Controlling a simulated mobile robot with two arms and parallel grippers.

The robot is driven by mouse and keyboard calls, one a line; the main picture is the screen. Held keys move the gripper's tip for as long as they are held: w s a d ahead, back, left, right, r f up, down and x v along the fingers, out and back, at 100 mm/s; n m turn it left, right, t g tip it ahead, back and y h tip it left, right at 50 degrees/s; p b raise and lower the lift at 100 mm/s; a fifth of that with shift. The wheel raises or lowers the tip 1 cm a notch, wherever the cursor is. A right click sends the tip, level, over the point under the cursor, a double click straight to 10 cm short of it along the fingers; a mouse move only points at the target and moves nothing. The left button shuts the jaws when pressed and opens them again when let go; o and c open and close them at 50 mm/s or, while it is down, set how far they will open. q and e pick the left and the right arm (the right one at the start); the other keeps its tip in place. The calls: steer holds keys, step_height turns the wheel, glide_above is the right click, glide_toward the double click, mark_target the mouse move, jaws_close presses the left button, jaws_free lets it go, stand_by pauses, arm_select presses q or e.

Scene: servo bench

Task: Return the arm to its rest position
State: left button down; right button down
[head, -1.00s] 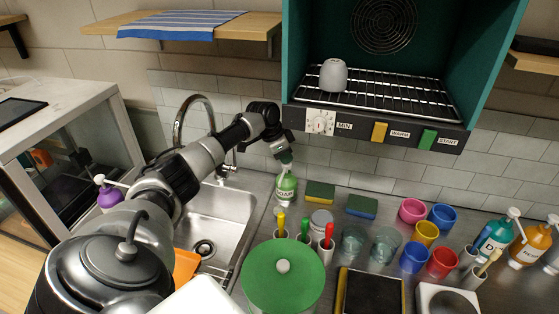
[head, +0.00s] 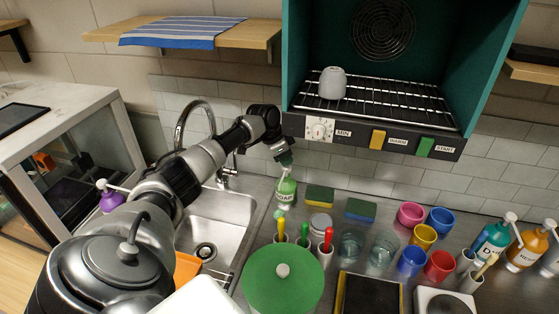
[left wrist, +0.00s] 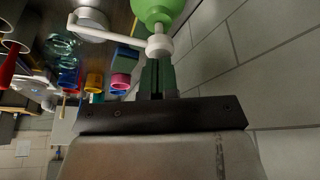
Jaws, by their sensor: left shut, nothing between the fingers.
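My left arm reaches in from the left across the sink. My left gripper (head: 286,158) is shut and empty, just above the green soap bottle (head: 286,189) at the back of the counter. In the left wrist view, the shut fingers (left wrist: 156,76) point toward the white pump head (left wrist: 158,45) of the green bottle (left wrist: 157,10). The fingertips are close to the pump; I cannot tell whether they touch it. My right gripper is not in view.
An open teal oven (head: 297,60) with a grey cup (head: 332,83) on its rack hangs above right. The sink (head: 215,225) lies under my arm. Two sponges (head: 320,195), a green-lidded pot (head: 283,285), glasses and several coloured cups (head: 411,213) crowd the counter to the right.

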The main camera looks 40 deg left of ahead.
arm_select(q)
steer(key=shift+r, duration=0.45)
steer(key=shift+r, duration=0.1)
step_height(320, 180, up, 6)
steer(key=p, duration=0.5)
steer(key=shift+p, duration=0.4)
stand_by(0.3)
